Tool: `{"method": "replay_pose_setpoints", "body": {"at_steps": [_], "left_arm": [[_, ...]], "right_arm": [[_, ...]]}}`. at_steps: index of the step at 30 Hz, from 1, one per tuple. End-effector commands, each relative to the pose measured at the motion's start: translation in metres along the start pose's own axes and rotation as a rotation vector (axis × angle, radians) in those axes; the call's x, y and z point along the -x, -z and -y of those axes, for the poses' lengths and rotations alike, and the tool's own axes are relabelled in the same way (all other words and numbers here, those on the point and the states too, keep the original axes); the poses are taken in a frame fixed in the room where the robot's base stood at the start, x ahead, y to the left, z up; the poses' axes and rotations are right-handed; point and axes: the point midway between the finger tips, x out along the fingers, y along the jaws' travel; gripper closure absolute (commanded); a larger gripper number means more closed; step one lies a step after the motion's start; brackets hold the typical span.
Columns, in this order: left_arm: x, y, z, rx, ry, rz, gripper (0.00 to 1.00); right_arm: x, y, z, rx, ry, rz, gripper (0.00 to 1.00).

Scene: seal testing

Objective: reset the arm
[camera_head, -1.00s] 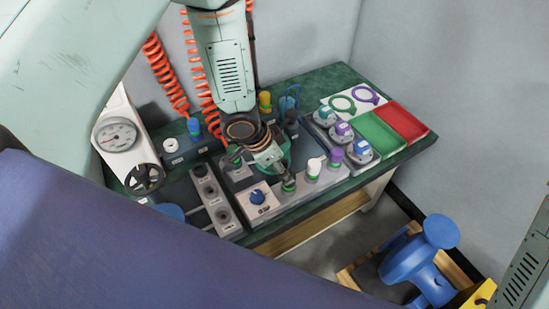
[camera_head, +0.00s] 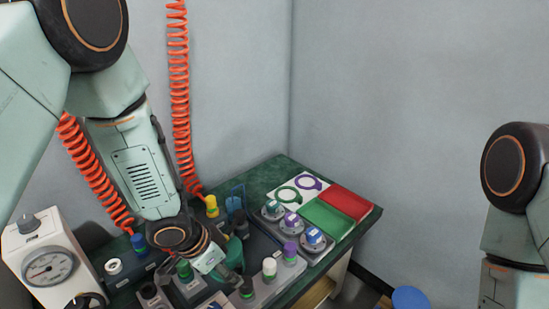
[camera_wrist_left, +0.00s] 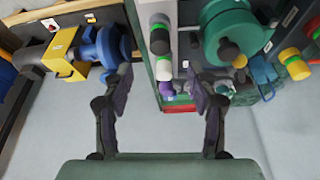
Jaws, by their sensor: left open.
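My left arm comes in from the left in the head view and reaches down over the bench. Its gripper (camera_head: 222,270) is low over the bench fixtures, partly hidden by its wrist. In the left wrist view the two dark fingers of this gripper (camera_wrist_left: 161,82) are spread wide, with nothing between them. Below it are a block with black, white and purple capped posts (camera_head: 269,269) and a round green fixture (camera_wrist_left: 238,38). A part of my right arm shows at the right edge; its gripper is out of view.
The green bench (camera_head: 263,172) carries a gauge box (camera_head: 50,268), three round fittings (camera_head: 291,222), a green tray (camera_head: 325,219) and a red tray (camera_head: 345,202). Orange coiled hoses (camera_head: 180,100) hang behind. A blue valve (camera_wrist_left: 98,46) stands beside the bench. Free space lies right of the bench.

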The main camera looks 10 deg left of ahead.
Motion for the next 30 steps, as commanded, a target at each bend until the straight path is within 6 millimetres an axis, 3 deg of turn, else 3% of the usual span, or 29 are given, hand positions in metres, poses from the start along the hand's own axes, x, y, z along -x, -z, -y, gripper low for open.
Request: {"method": "replay_pose_setpoints", "body": {"at_steps": [5, 8, 11, 14, 18, 22, 25, 30], "left_arm": [[0.001, 0.007, -0.006, 0.061, 0.002, -0.067, 0.42], [-0.003, -0.007, -0.018, 0.184, 0.009, -0.088, 0.42], [-0.012, -0.037, -0.032, 0.323, 0.027, -0.073, 0.42], [-0.021, -0.080, -0.049, 0.463, 0.059, -0.021, 0.42], [-0.025, -0.158, -0.081, 0.649, 0.129, 0.116, 0.42], [-0.020, -0.219, -0.112, 0.757, 0.172, 0.253, 0.42], [-0.018, -0.248, -0.133, 0.785, 0.163, 0.329, 0.42], [-0.019, -0.264, -0.147, 0.790, 0.145, 0.372, 0.42]], "right_arm": [[0.000, 0.000, 0.000, 0.000, 0.000, 0.000, 0.60], [-0.001, 0.000, 0.000, 0.000, 0.000, 0.000, 0.60], [-0.002, 0.000, 0.000, 0.000, 0.000, 0.000, 0.60], [-0.003, 0.000, 0.000, 0.000, 0.000, 0.000, 0.60], [-0.005, 0.000, 0.000, 0.000, 0.000, 0.000, 0.60], [-0.007, 0.000, 0.000, 0.000, 0.000, 0.000, 0.60], [-0.008, 0.000, 0.000, 0.000, 0.000, 0.000, 0.60], [-0.008, 0.000, 0.000, 0.000, 0.000, 0.000, 0.60]]}}
